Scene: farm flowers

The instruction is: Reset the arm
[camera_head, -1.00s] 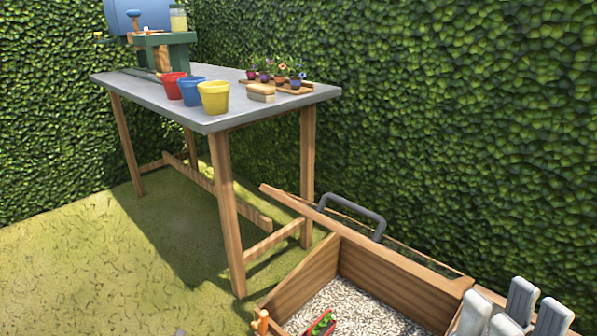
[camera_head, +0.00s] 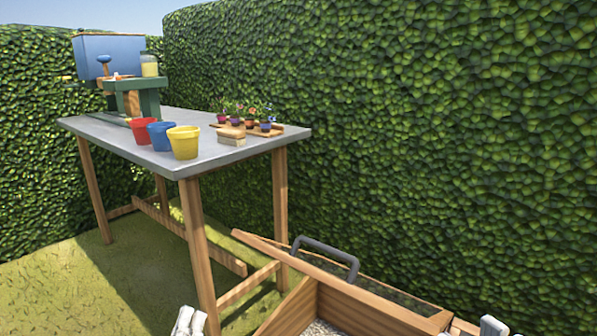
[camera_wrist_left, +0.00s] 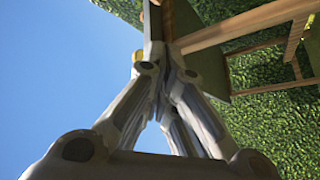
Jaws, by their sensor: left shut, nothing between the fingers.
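My left gripper (camera_head: 188,321) shows at the bottom edge of the head view, left of the wooden box. Only its pale grey tip parts are in frame there. In the left wrist view its fingers (camera_wrist_left: 163,57) come together and are shut, with nothing held between them.
A grey-topped table (camera_head: 105,128) holds red (camera_head: 143,131), blue (camera_head: 161,136) and yellow (camera_head: 184,143) pots, a brush (camera_head: 231,136) and potted flowers. A hedge (camera_head: 430,130) closes the back.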

